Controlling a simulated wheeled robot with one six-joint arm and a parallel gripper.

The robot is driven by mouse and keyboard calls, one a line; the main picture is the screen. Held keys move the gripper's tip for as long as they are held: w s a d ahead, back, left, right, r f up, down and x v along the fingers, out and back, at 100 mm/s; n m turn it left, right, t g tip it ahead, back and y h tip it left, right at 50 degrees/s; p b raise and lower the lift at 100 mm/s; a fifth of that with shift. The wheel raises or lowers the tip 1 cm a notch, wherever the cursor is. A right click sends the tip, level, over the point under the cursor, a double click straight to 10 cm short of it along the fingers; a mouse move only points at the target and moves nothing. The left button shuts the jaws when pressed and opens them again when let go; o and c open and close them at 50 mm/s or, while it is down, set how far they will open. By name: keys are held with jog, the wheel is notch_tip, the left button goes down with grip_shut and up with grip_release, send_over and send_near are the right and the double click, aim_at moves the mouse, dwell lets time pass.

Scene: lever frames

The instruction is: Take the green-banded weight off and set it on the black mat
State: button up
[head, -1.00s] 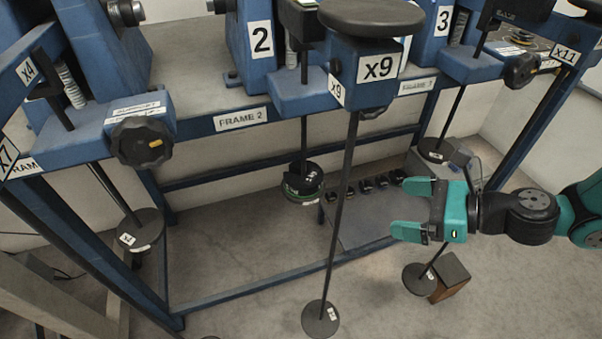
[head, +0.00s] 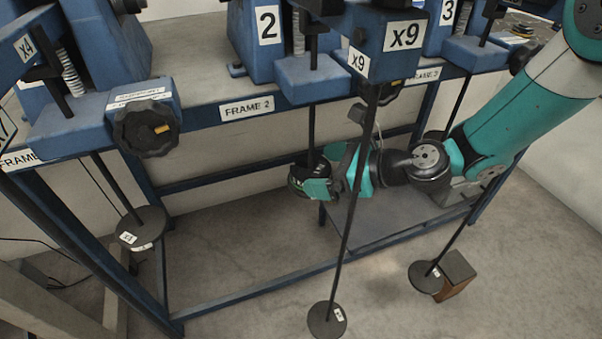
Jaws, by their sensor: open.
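The dark weight stack (head: 296,179) hangs low on the rod below Frame 2. Its green band, seen earlier, is now mostly hidden by my gripper. My gripper (head: 322,171) reaches in from the right, with a green finger across the front of the stack. Its jaws are open, at or around the weight; contact is hard to tell. A dark grey flat surface (head: 385,222) lies below and to the right of the gripper. I cannot tell whether it is the black mat.
The long x9 rod (head: 345,222) runs down in front of my gripper to a disc (head: 327,319). An x4 disc (head: 140,228) hangs at left. Another disc (head: 425,277) is beside a brown block (head: 456,272). Blue frame bars (head: 240,174) run behind.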

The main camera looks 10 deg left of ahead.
jog(key=shift+w+a, duration=0.15)
jog(key=shift+a, duration=0.5)
jog(key=shift+w+a+f+b, duration=0.1)
jog(key=shift+a+f+b, duration=0.1)
jog(key=shift+f+b, duration=0.25)
jog(key=shift+a+r, duration=0.1)
jog(key=shift+r, duration=0.1)
jog(key=shift+a+r, duration=0.1)
jog(key=c, duration=1.2)
jog(key=shift+r+p, duration=0.2)
jog(key=shift+p, duration=0.15)
jog(key=s+d, duration=0.1)
jog(key=d, duration=0.5)
jog(key=s+d+p, duration=0.1)
jog(key=d, duration=0.5)
jog(key=s+d+p, duration=0.1)
jog(key=d, duration=0.4)
jog(key=shift+s+d, duration=0.1)
jog(key=shift+d, duration=0.3)
